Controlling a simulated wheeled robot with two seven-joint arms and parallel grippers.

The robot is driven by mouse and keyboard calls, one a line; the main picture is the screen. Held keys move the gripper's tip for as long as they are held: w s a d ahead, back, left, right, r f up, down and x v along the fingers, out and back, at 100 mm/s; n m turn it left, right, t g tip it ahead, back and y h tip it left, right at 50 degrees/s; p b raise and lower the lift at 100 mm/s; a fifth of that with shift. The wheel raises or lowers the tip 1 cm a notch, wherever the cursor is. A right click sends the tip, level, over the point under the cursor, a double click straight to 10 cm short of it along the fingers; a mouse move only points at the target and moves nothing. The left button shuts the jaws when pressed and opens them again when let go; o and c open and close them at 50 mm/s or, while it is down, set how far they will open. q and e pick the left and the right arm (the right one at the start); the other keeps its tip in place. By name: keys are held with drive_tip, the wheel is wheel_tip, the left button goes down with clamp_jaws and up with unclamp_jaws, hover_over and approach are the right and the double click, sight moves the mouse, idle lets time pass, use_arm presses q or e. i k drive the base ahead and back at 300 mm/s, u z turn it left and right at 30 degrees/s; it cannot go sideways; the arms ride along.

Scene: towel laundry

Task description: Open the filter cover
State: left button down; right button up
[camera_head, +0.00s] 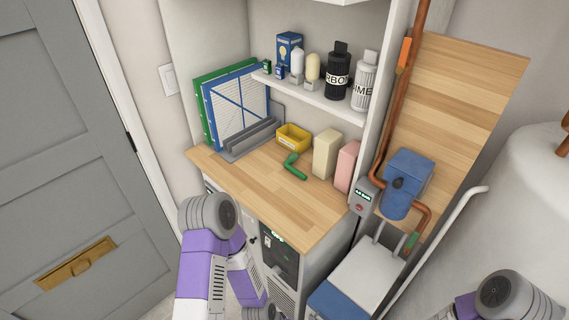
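No part is clearly marked as the filter cover. A grey appliance with a dark control panel (279,250) and a small green display stands under the counter. A slotted grille (284,298) shows low on its front, partly cut off by the picture's bottom edge. A blue housing (408,172) sits on the copper pipe at the right. Blue-framed and green-framed panel filters stand upright in a grey rack (262,138) on the counter. My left arm, purple and grey, reaches in front of the cabinet, and my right arm is at the bottom right corner. Neither gripper's fingers can be seen.
The wooden counter (265,198) holds a green tool (295,167), a yellow bin (293,138), a cream block (326,153) and a pink block (347,167). Bottles stand on the shelf above. A white-topped box (372,275) stands right of the cabinet. The counter's front is clear.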

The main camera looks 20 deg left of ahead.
sight(250, 222)
drive_tip(key=u, duration=0.6)
drive_tip(key=k, duration=0.3)
drive_tip(key=u, duration=1.45)
drive_tip(key=i, duration=1.05)
drive_tip(key=z, duration=0.6)
